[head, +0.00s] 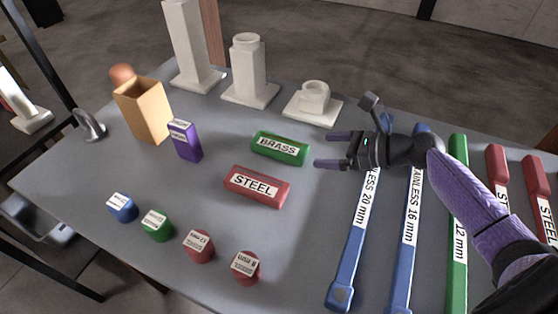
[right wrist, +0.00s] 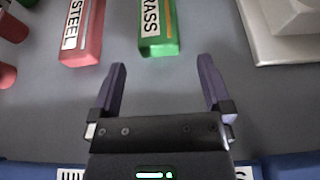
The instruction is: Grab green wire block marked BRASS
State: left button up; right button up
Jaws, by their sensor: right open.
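The green block marked BRASS (head: 280,148) lies flat on the grey table in the head view, left of my right gripper. It also shows in the right wrist view (right wrist: 158,40), ahead of the fingers and roughly between their lines. My right gripper (head: 328,150) is open and empty, with its purple fingers pointing left toward the block's right end and a gap between them. In the right wrist view both fingers (right wrist: 164,80) are spread apart and touch nothing. My left gripper is not in the head view.
A red block marked STEEL (head: 257,186) lies just in front of the green block. A white stepped part (head: 312,104) stands behind it, and a purple block (head: 185,140) stands to the left. Long blue bars (head: 350,250) lie beneath my right gripper and arm.

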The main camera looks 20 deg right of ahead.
aim_at(292, 148)
jog(key=b+x, duration=0.3)
jog(key=x, duration=0.5)
jog(key=shift+a+r, duration=0.15)
jog(key=shift+w+a, duration=0.25)
jog(key=shift+w, duration=0.05)
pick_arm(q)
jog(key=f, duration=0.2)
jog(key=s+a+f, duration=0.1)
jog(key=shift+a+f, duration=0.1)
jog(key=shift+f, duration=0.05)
pick_arm(e)
jog(key=c, duration=1.3)
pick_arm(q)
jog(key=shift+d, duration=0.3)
pick_arm(e)
jog(key=shift+o, duration=0.2)
jog(key=shift+r, duration=0.1)
